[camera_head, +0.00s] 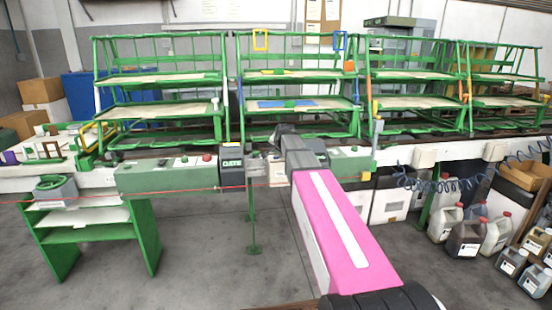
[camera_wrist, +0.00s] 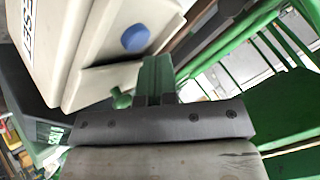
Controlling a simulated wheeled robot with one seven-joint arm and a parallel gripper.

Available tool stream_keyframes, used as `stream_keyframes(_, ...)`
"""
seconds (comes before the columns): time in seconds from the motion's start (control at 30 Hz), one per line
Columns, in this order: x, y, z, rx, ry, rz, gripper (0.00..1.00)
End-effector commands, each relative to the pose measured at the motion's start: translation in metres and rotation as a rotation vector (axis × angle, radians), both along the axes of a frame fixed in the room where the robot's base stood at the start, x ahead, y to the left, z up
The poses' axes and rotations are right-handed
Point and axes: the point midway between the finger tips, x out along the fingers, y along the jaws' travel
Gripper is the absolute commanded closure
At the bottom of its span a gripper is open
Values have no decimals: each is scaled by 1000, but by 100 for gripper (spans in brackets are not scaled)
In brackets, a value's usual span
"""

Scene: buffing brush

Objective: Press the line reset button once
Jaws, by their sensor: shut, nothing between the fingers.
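The line reset button is a blue round cap (camera_wrist: 135,37) on a beige box (camera_wrist: 100,45) in the wrist view. I see a gap between fingertips and button in the picture, but cannot tell the depth. In the head view my gripper (camera_head: 284,134) is at the front rail beside the dark GATE box (camera_head: 231,165); the blue button cannot be made out there.
A green panel (camera_head: 165,177) with a red button stands left of the GATE box. Green racks (camera_head: 290,75) rise behind the rail. A blue coiled hose (camera_head: 440,185) hangs at right above several jugs (camera_head: 467,238). A thin red line runs along the front.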

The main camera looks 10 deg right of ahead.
Motion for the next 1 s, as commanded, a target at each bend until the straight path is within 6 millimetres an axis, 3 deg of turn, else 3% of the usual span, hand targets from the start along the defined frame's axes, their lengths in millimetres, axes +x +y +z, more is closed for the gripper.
stream_keyframes(1.0,0,0,-10,0,0,0,100)
